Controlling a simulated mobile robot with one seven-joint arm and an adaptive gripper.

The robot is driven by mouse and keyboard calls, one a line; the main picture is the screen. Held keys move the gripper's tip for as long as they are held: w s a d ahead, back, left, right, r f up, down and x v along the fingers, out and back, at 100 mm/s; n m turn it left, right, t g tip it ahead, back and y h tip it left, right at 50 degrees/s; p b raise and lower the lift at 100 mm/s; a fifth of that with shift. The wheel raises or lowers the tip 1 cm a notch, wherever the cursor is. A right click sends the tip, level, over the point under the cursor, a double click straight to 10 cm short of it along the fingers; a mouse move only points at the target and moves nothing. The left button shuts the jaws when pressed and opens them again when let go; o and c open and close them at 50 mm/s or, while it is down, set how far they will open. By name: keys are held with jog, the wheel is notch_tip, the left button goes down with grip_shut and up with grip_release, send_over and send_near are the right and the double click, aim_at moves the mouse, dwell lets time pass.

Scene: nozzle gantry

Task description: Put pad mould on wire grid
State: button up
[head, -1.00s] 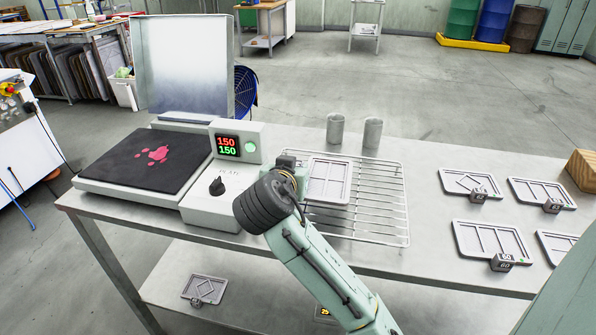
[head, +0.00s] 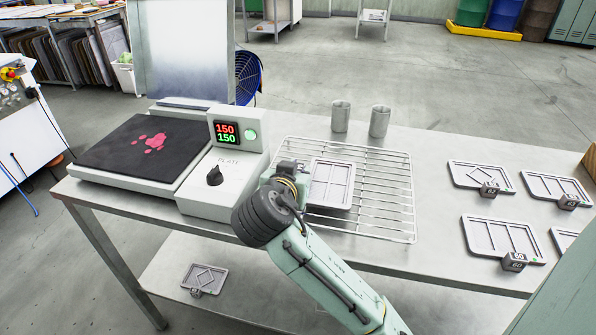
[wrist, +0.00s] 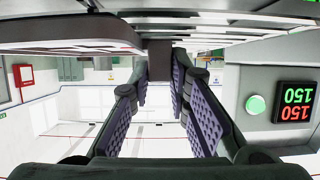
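The pad mould (head: 332,184), a light grey tray with raised ribs, is level over the left part of the wire grid (head: 386,190). I cannot tell whether it touches the wires. My gripper (head: 290,167) is at the mould's left side, partly hidden by my wrist. In the wrist view, which is upside down, my gripper's purple-padded fingers (wrist: 161,75) close on a small grey block (wrist: 160,52) at the mould's edge. The mould's grey edge (wrist: 70,45) and the grid's pale wires (wrist: 215,30) also show there.
The hot plate's control box (head: 232,185), reading 150, stands left of the grid, with the open plate (head: 115,150) beyond. Two metal cups (head: 340,117) stand behind the grid. Several numbered moulds (head: 500,238) lie on the right. Another mould (head: 204,279) is on the lower shelf.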

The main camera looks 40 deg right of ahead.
jog(key=o, duration=0.4)
jog(key=shift+r, duration=0.1)
jog(key=shift+r+p, duration=0.25)
jog(key=shift+p, duration=0.1)
jog(key=shift+f+b+v, duration=0.2)
jog(key=shift+b+v, duration=0.3)
jog(key=shift+v, duration=0.7)
jog(key=shift+s+a+f+b, duration=0.1)
jog(key=shift+s+a+b, duration=0.25)
jog(key=shift+b, duration=0.55)
jog(key=b+v, duration=0.1)
jog(key=b, duration=0.3)
jog(key=shift+s+a, duration=0.15)
jog(key=shift+s, duration=0.05)
jog(key=r+b, duration=0.1)
jog(key=s+a+r+b, duration=0.1)
jog(key=b, duration=0.1)
jog(key=shift+s+a+r, duration=0.1)
jog(key=shift+s+a, duration=0.05)
jog(key=shift+a, duration=0.05)
jog(key=shift+s+a+b, duration=0.6)
jog(key=shift+a+b, duration=0.05)
jog(key=shift+b, duration=0.35)
jog(key=shift+b+v, duration=0.75)
jog(key=shift+v, duration=0.8)
